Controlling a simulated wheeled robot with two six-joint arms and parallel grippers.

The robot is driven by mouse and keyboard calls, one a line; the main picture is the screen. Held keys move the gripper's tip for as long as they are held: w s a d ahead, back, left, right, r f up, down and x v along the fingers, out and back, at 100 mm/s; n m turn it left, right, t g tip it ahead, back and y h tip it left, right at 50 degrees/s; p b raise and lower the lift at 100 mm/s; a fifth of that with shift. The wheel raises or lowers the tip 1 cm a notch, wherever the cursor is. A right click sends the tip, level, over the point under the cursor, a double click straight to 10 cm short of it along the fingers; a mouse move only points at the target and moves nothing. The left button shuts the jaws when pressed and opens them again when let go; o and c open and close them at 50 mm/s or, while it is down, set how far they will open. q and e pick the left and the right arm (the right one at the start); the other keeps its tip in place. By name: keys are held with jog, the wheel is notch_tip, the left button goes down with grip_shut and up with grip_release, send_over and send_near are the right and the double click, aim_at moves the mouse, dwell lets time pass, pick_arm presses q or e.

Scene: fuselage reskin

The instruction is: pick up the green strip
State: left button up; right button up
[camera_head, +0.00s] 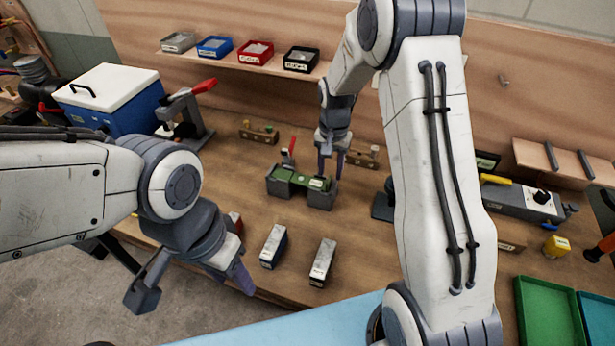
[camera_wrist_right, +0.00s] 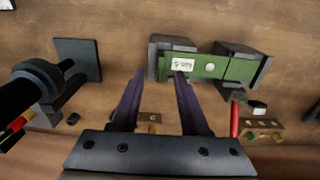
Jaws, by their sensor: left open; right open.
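The green strip (camera_head: 299,180) lies across two dark grey blocks on the wooden bench. In the right wrist view the strip (camera_wrist_right: 207,67) has a white label near its left end and a pale round spot near the middle. My right gripper (camera_head: 330,172) is open and empty, just behind the strip's labelled end in the head view. My left gripper (camera_head: 195,287) is open and empty near the bench's front edge.
A red-handled clamp (camera_head: 289,152) stands beside the blocks. Two small boxes (camera_head: 273,246) (camera_head: 322,262) lie in front. A blue-white cooler (camera_head: 108,98) and a red-handled tool (camera_head: 186,112) stand at the back left. Several bins line the shelf (camera_head: 222,60). A green tray (camera_head: 548,312) is at the right.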

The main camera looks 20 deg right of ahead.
jog(key=shift+f, duration=1.45)
grip_shut()
jog(key=shift+r, duration=0.15)
